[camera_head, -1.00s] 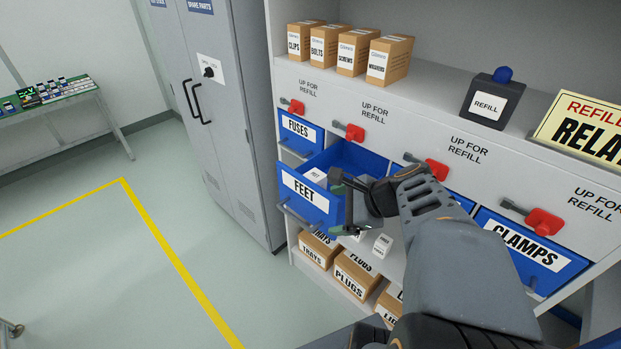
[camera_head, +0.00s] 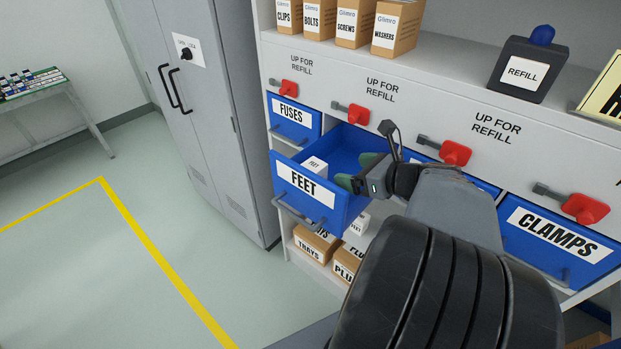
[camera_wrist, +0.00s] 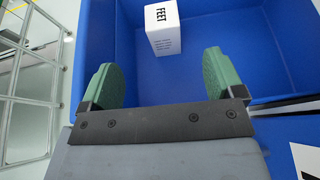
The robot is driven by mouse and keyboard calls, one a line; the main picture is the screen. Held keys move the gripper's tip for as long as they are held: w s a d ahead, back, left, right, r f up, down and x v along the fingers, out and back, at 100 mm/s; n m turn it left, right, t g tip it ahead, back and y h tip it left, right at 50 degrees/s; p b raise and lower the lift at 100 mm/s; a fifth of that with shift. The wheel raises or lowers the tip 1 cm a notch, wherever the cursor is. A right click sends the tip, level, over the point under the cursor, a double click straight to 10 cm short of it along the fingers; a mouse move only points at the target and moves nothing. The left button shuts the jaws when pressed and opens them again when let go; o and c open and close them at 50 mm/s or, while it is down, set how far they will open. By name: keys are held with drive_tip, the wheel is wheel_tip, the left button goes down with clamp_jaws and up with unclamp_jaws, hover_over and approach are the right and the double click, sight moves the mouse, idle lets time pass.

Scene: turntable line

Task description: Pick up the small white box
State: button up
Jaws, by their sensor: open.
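The small white box (camera_head: 315,167), marked FEET, sits inside the open blue FEET drawer (camera_head: 305,194), near its left end in the head view.
Another small white box (camera_head: 357,223) stands on the shelf below the drawer, beside cardboard boxes (camera_head: 316,244). Red levers (camera_head: 455,152) stick out above the drawers.

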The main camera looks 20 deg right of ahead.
sight(315, 165)
drive_tip(key=x, duration=1.4)
drive_tip(key=shift+s+d+f, duration=0.1)
drive_tip(key=shift+d+f, duration=0.05)
drive_tip(key=shift+f, duration=0.1)
drive_tip(key=shift+c, duration=0.4)
drive_tip(key=c, duration=1)
